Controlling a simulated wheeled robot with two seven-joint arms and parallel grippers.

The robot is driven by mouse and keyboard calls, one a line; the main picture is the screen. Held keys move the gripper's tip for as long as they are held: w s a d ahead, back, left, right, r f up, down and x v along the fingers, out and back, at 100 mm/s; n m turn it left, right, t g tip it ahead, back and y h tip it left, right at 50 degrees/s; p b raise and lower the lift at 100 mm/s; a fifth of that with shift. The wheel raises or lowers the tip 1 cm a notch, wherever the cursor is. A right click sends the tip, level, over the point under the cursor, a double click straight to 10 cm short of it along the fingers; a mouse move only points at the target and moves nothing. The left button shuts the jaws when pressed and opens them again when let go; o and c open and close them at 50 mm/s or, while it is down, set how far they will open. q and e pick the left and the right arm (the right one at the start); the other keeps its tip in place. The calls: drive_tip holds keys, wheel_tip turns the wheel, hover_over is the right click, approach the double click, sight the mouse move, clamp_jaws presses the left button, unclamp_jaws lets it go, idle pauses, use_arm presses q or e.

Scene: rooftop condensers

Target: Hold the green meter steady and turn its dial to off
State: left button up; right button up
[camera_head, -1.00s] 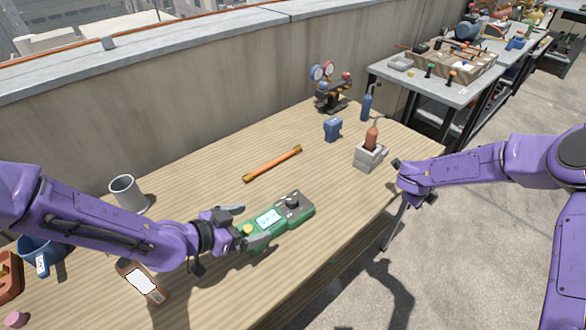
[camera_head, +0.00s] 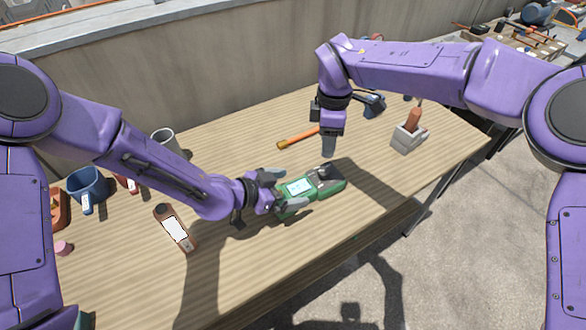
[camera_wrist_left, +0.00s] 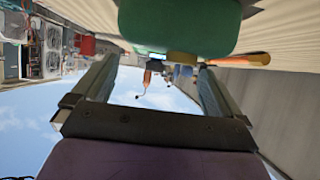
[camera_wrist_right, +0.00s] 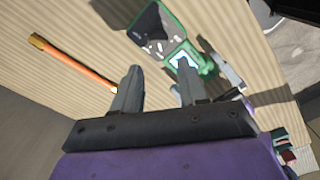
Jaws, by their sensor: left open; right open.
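The green meter (camera_head: 309,192) lies on the wooden table, its lit screen (camera_head: 299,187) toward my left gripper and its dark dial end (camera_head: 329,174) away from it. It also shows in the right wrist view (camera_wrist_right: 190,50). My left gripper (camera_head: 281,188) is open, with one finger on each side of the meter's screen end; contact is unclear. The meter's green end (camera_wrist_left: 180,25) fills the top of the left wrist view. My right gripper (camera_head: 328,148) is open and empty, pointing down just above the dial end. It partly hides the dial, so its setting cannot be read.
An orange rod (camera_head: 298,138) lies behind the meter. A brown handheld device (camera_head: 176,228) lies left of my left gripper. A grey mug (camera_head: 164,138) and a blue mug (camera_head: 88,185) stand further left. A grey holder (camera_head: 408,138) stands at the right. The table front is clear.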

sight(305, 185)
use_arm(q)
drive_tip(key=x, duration=0.4)
drive_tip(key=shift+w+d+f, duration=0.1)
drive_tip(key=shift+d, duration=0.05)
drive_tip(key=c, duration=1.2)
use_arm(e)
drive_tip(key=shift+f, duration=0.1)
use_arm(q)
drive_tip(key=shift+c, duration=1)
use_arm(e)
drive_tip(key=shift+o, duration=1.7)
drive_tip(key=shift+w+r, duration=0.1)
drive_tip(key=shift+r, duration=0.25)
wheel_tip(305, 185, down, 10)
drive_tip(key=n, duration=1.3)
drive_tip(key=shift+f, duration=0.15)
drive_tip(key=c, duration=1)
